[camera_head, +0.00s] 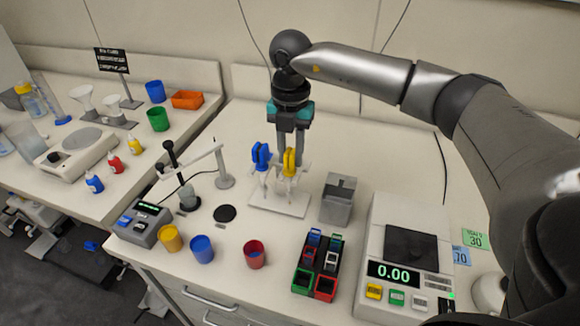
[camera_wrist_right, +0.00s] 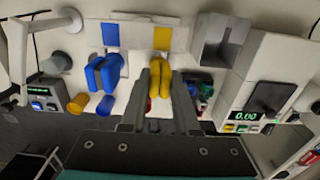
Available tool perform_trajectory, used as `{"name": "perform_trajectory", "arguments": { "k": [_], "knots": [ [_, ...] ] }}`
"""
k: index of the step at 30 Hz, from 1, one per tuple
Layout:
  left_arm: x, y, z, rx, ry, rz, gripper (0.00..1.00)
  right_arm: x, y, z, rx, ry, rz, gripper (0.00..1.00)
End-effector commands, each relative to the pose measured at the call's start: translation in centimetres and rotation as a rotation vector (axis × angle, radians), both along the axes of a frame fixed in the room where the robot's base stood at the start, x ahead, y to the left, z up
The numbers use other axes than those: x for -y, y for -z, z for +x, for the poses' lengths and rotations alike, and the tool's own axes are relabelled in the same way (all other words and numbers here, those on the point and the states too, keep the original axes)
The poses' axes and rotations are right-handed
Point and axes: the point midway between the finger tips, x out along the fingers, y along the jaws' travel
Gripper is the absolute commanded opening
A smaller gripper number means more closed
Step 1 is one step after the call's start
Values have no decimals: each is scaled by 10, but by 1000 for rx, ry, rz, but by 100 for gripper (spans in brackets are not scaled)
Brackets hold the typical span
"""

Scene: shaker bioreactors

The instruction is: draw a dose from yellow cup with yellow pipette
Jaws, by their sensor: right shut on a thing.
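The yellow pipette (camera_head: 290,162) is upright at the white pipette stand (camera_head: 283,207), beside the blue pipette (camera_head: 261,156). My right gripper (camera_head: 291,152) comes down from above and is shut on the yellow pipette. In the right wrist view the yellow pipette (camera_wrist_right: 160,78) lies between the fingers of the right gripper (camera_wrist_right: 158,85). The pipette's lower tip is hard to make out against the stand. The yellow cup (camera_head: 171,238) stands at the front left of the bench, well to the left of the gripper. My left gripper is not in view.
A blue cup (camera_head: 202,249) and a red cup (camera_head: 255,254) stand right of the yellow cup. A grey metal box (camera_head: 338,199), a black rack (camera_head: 319,258) and a scale (camera_head: 402,246) reading 0.00 are to the right. A stirrer with an arm (camera_head: 217,158) is at left.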

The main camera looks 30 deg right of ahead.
Motion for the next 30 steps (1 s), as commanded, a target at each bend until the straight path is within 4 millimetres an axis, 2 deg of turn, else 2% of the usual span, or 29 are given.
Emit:
{"name": "perform_trajectory", "arguments": {
  "k": [5, 16, 30],
  "knots": [
    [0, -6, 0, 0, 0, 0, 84, -1, -7, 1, 4, -1, 2, 0],
    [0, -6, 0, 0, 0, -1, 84, -2, -7, 0, 4, -2, 2, 0],
    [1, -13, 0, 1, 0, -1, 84, -19, -7, -15, 2, -2, 3, 0]
  ]
}}
